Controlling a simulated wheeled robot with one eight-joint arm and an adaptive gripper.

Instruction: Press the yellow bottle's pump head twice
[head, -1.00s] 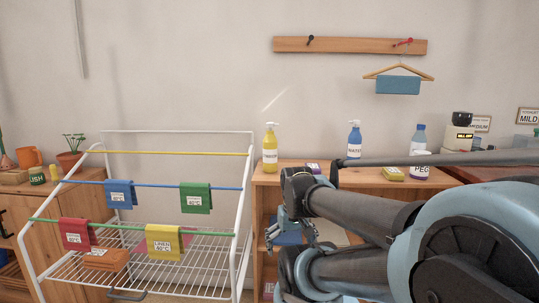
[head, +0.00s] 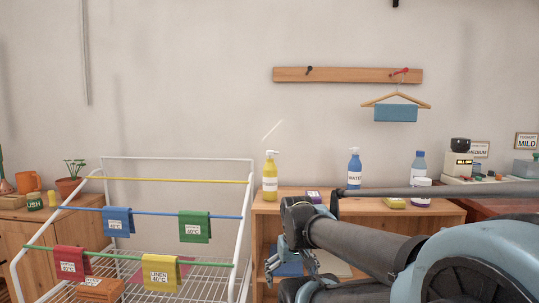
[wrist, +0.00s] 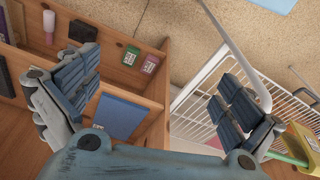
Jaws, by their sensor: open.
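The yellow bottle (head: 270,180) with a white pump head (head: 271,154) stands upright at the left end of the wooden dresser's top in the head view. My gripper (head: 290,262) is in front of the dresser, below the level of its top and below the bottle, touching nothing that I can see. In the wrist view my gripper (wrist: 165,105) has its two fingers wide apart with nothing between them. The yellow bottle cannot be made out in the wrist view.
The drying rack (head: 178,159) with hung cloths stands left of the dresser (head: 350,213). A blue pump bottle (head: 354,172), another blue bottle (head: 419,165) and a white jar (head: 421,190) stand farther right. My arm crosses the dresser's right front.

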